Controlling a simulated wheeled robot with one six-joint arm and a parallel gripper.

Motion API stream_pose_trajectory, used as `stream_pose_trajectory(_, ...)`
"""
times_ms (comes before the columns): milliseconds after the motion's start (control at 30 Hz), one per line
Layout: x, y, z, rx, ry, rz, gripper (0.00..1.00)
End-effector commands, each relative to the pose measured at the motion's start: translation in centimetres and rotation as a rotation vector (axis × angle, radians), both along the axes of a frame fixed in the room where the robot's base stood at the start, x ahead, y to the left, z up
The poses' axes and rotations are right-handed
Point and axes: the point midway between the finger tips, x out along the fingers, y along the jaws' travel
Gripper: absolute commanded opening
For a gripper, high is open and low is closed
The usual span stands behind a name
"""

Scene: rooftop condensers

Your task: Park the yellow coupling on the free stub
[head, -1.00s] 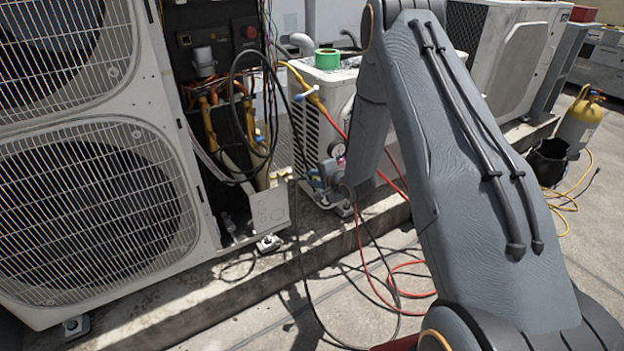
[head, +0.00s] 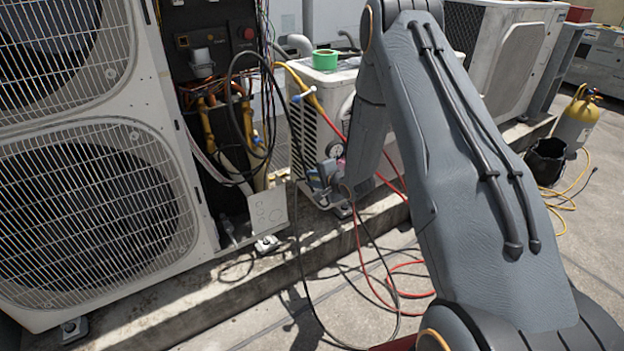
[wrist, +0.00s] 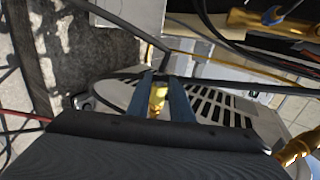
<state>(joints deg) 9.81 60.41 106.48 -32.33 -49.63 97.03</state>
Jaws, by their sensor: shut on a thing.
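The yellow coupling (wrist: 158,97) is a small brass-yellow piece between the two dark blue-grey fingers of my gripper (wrist: 160,90) in the wrist view. The fingers are shut on it and cover its sides. In the head view my gripper (head: 318,178) is small, in front of the lower part of a small condenser and right of the open service bay, and the coupling cannot be made out there. A brass pipe with a blue handle (wrist: 265,18) and a brass fitting (wrist: 298,150) show at the right of the wrist view. I cannot tell which stub is free.
A large condenser (head: 95,215) with fan grilles fills the left. Its open bay holds pipes and looping black hoses (head: 240,125). A small condenser (head: 335,85) carries green tape (head: 326,60). Red hoses (head: 375,275) lie on the concrete. A yellow cylinder (head: 577,125) and black bucket (head: 546,160) stand right.

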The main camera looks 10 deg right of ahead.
Motion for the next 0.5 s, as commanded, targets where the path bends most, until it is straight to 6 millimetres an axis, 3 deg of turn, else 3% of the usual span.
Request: stream_pose_trajectory(500,0.18,-0.57,0.00,0.000,0.000,-0.001,0.00)
